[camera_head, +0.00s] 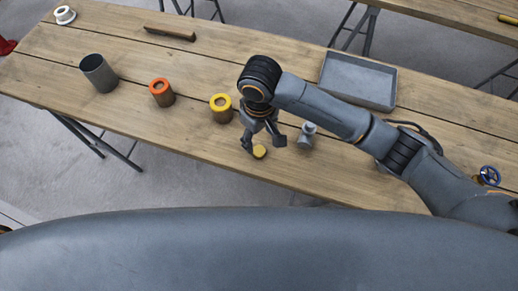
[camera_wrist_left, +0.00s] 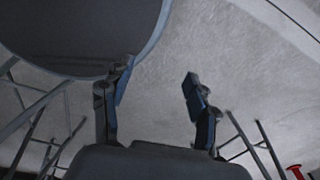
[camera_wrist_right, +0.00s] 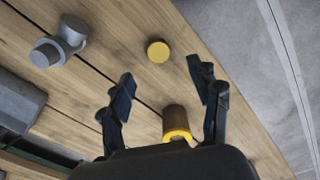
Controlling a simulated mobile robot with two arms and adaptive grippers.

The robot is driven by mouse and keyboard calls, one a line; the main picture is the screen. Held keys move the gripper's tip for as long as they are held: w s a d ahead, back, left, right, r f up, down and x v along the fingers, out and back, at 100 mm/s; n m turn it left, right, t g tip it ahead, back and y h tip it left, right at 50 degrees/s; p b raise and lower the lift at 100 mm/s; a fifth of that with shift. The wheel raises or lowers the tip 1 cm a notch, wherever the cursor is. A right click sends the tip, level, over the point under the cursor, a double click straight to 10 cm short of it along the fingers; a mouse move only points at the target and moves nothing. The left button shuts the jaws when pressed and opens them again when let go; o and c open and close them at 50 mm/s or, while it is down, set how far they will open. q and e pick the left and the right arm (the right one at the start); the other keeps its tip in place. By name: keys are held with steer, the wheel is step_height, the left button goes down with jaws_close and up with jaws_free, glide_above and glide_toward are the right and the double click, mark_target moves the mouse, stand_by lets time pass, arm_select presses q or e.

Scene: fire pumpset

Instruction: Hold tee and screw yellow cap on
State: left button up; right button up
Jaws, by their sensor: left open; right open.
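The yellow cap (camera_head: 260,151) lies on the wooden table near its front edge; it also shows in the right wrist view (camera_wrist_right: 158,51). The grey tee (camera_head: 307,134) stands on the table just right of the cap, and it shows at the upper left of the right wrist view (camera_wrist_right: 58,42). My right gripper (camera_head: 263,147) is open and empty above the table, with its fingers around the cap's place in the head view. In the right wrist view the cap is beyond the fingertips, apart from them. My left gripper (camera_wrist_left: 157,87) is open and empty over the floor, out of the head view.
A yellow-rimmed cup (camera_head: 221,108), an orange-rimmed cup (camera_head: 162,92) and a dark grey cylinder (camera_head: 99,73) stand to the left. A grey tray (camera_head: 358,80) lies behind the tee. A brown bar (camera_head: 170,33) and a white fitting (camera_head: 65,15) lie far left. A blue handwheel (camera_head: 489,175) is at right.

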mark_target(260, 151)
step_height(260, 151, down, 4)
steer(key=shift+s+r, duration=0.1)
steer(key=shift+f, duration=0.25)
steer(key=f, duration=0.1)
steer(key=f+p, duration=0.1)
steer(key=f, duration=0.2)
steer(key=shift+w+f, duration=0.2)
steer(key=shift+w, duration=0.2)
steer(key=shift+f, duration=0.3)
arm_select(q)
steer(key=shift+w+r, duration=0.5)
steer(key=shift+r, duration=0.3)
arm_select(e)
steer(key=c, duration=1.1)
